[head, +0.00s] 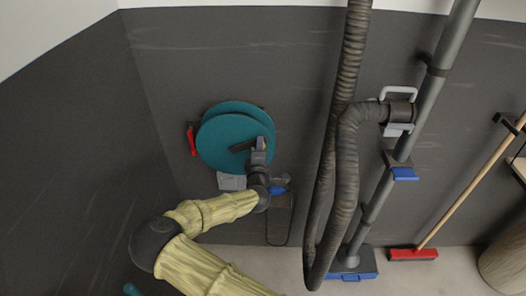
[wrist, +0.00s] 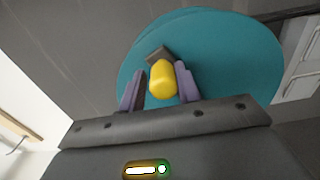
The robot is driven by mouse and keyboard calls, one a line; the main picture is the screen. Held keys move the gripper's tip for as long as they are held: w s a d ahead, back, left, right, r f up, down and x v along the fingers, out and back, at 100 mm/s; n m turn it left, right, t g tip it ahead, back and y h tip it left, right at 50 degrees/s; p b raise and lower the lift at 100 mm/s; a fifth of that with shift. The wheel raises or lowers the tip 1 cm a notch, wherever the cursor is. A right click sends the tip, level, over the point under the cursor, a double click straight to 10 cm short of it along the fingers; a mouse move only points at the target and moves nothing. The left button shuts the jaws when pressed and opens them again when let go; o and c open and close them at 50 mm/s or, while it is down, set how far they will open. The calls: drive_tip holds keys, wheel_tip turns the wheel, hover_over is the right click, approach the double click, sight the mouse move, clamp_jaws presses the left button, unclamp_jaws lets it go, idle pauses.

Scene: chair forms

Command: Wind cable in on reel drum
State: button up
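The teal reel drum (head: 222,145) is mounted on the dark wall, with a second round disc behind its face. It fills the upper part of the wrist view (wrist: 235,60). A dark crank arm (head: 241,147) lies across its face and ends in a yellow knob (wrist: 162,80). My gripper (wrist: 160,76) has its two purple fingers on either side of the knob, with a narrow gap on the left; the right finger looks very near it. In the head view my gripper (head: 263,143) covers most of the knob. No cable is clearly visible on the drum.
A red handle (head: 192,140) is left of the drum, and a grey box (head: 231,182) is below it. A thick ribbed hose (head: 346,150) and a grey pipe (head: 429,95) run down to the right. A red broom (head: 413,254) leans farther right.

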drive_tip(key=shift+a+r, duration=0.35)
drive_tip(key=shift+r, duration=0.5)
drive_tip(key=shift+f, duration=0.1)
drive_tip(key=shift+w+a+r+p, duration=0.1)
drive_tip(key=shift+a+r+p, duration=0.4)
drive_tip(key=shift+a+r, duration=1.2)
drive_tip(key=shift+f, duration=0.1)
drive_tip(key=shift+a, duration=0.15)
drive_tip(key=shift+a+r+b, duration=0.15)
drive_tip(key=shift+a+r, duration=0.1)
drive_tip(key=shift+a, duration=0.45)
drive_tip(key=shift+a+r+b, duration=0.2)
drive_tip(key=shift+a, duration=0.55)
drive_tip(key=shift+a+r+b, duration=0.15)
drive_tip(key=shift+a+r, duration=0.1)
drive_tip(key=shift+a, duration=0.45)
